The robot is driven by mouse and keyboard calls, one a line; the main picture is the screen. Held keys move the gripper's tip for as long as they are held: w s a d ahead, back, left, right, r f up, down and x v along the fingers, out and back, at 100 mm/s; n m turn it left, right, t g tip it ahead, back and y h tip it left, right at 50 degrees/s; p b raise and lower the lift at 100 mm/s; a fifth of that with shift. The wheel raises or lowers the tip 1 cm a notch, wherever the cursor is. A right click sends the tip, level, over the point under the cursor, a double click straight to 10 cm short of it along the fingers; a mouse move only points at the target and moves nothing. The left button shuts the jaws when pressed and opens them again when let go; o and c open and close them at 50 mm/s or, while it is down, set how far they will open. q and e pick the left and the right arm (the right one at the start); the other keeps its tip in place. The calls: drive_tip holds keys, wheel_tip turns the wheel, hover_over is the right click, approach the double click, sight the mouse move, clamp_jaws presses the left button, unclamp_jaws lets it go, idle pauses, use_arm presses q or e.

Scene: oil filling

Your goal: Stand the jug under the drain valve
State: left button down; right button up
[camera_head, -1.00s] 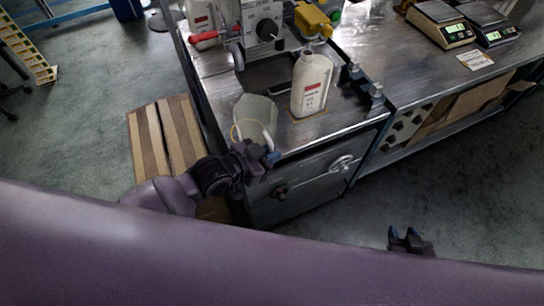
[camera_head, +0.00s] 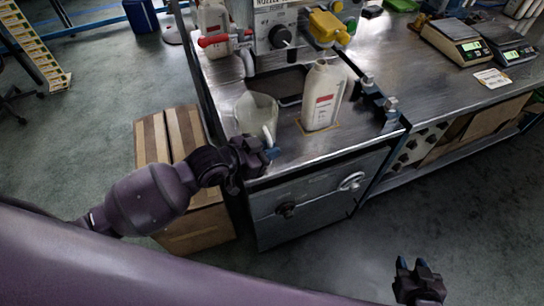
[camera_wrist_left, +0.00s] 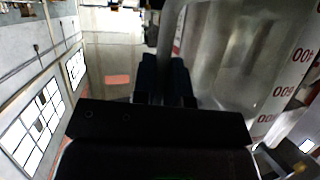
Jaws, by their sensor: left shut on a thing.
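The clear jug (camera_head: 254,108) is at the front left corner of the steel bench top in the head view. I cannot tell whether its base touches the bench. My left gripper (camera_head: 270,152) is shut on the jug's handle, on the near side. In the left wrist view, the fingers (camera_wrist_left: 166,80) close on the handle, and the clear jug wall with red graduations (camera_wrist_left: 262,75) fills the right side. A red-handled valve (camera_head: 213,41), apparently the drain valve, is behind the jug, with its pale spout pointing down. My right gripper (camera_head: 419,280) is open and empty, away from the bench.
A white bottle with a red label (camera_head: 323,97) stands on a marked square right of the jug. Another white bottle (camera_head: 213,17) stands behind the valve. Scales (camera_head: 455,38) stand at right. A cardboard box (camera_head: 183,227) is below left.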

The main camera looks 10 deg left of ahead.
use_arm(q)
drive_tip(key=shift+w+a+b, duration=0.35)
drive_tip(key=shift+w, duration=0.15)
drive_tip(key=shift+w+a+b, duration=0.35)
drive_tip(key=shift+w, duration=0.2)
drive_tip(key=shift+w+a, duration=0.1)
drive_tip(key=shift+f, duration=0.15)
